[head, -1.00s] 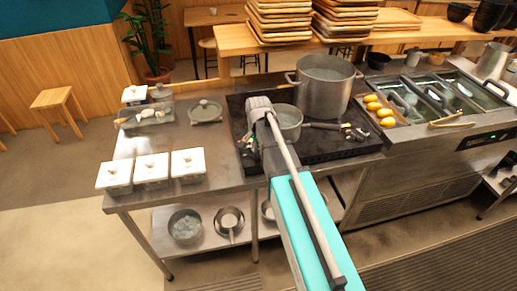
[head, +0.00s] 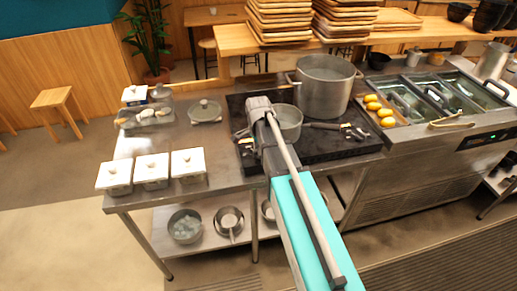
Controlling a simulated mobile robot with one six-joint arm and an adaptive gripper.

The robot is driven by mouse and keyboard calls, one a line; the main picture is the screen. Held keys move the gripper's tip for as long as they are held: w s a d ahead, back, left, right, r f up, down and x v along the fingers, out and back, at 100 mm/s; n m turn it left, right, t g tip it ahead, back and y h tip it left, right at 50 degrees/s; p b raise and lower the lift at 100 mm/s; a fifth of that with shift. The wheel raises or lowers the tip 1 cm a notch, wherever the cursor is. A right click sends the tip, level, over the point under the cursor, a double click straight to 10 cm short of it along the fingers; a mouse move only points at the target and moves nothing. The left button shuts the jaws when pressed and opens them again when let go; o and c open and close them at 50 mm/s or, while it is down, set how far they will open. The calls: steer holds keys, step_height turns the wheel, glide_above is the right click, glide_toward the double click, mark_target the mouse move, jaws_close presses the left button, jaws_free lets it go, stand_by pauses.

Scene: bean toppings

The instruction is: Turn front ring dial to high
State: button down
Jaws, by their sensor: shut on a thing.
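The black stove top (head: 320,148) stands on the steel counter. A small saucepan (head: 289,124) sits on its front part and a large pot (head: 325,88) behind it to the right. My arm reaches over the stove's front left corner. My gripper (head: 246,140) is low at that corner, mostly hidden by my own wrist, and is shut on a small dial there. The dial and its setting cannot be made out. More small dials (head: 352,132) show to the right of the saucepan handle.
Three white lidded containers (head: 151,171) stand at the counter's left front. A grey lid (head: 205,111) lies left of the stove. A tray of yellow items (head: 381,110) lies to the right. A pan (head: 185,226) is on the shelf below.

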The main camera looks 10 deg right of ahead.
steer(key=c, duration=0.6)
jaws_free()
steer(key=shift+n, duration=0.4)
